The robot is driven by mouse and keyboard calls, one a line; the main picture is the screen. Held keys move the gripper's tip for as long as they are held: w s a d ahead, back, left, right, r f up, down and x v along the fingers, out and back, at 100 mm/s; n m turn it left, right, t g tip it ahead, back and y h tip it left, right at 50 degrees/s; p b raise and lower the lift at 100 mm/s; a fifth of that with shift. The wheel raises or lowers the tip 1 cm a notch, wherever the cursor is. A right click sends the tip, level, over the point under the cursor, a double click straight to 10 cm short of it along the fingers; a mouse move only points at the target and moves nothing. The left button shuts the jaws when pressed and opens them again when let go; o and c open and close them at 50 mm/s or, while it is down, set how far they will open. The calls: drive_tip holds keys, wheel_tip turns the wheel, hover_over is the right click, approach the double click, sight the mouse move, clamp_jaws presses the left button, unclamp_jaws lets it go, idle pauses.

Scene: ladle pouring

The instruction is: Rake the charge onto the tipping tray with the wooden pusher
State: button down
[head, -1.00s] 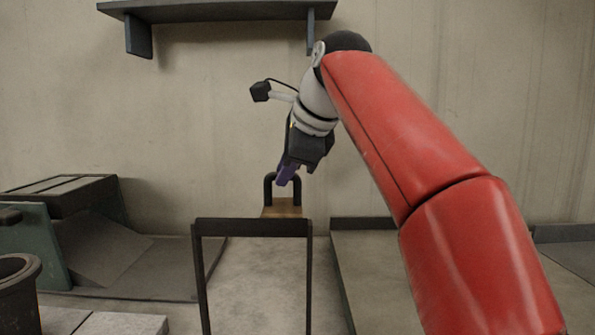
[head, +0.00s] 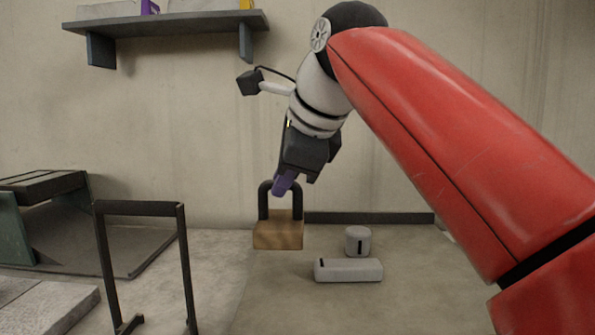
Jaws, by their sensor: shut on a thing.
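The wooden pusher (head: 278,236) is a tan block with a dark arched handle. My gripper (head: 284,184) is shut on the top of that handle, and the block hangs below it, roughly level. Two grey pieces, a short cylinder (head: 358,242) and a long bar (head: 348,270), lie to the right of the pusher and may be the charge. They lie on a grey surface with a low dark wall (head: 370,218) behind. A flat dark-edged tray (head: 110,245) lies at the left. I cannot tell for sure which surface is the tipping tray. Whether the block touches the surface below is unclear.
A black upright frame (head: 140,208) with a crossbar stands at front left. A green-sided box with a dark top (head: 40,190) is at far left, and pale slabs (head: 50,305) lie in front. A wall shelf (head: 170,22) hangs above. My red arm covers the right side.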

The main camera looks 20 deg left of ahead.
sight(288, 220)
drive_tip(key=shift+d+f, duration=0.15)
drive_tip(key=shift+f, duration=2.9)
drive_tip(key=shift+w+d+f, duration=0.1)
drive_tip(key=shift+d+f, duration=0.05)
drive_tip(key=shift+d, duration=0.05)
drive_tip(key=shift+w+d, duration=1.85)
drive_tip(key=shift+d, duration=4.6)
drive_tip(key=shift+w+d, duration=1.9)
drive_tip(key=shift+d, duration=4.5)
drive_tip(key=shift+w+d, duration=1.85)
drive_tip(key=shift+d, duration=4.6)
wheel_tip(288, 220, up, 7)
drive_tip(key=a, duration=0.2)
drive_tip(key=shift+s+a, duration=0.35)
drive_tip(key=shift+s, duration=0.05)
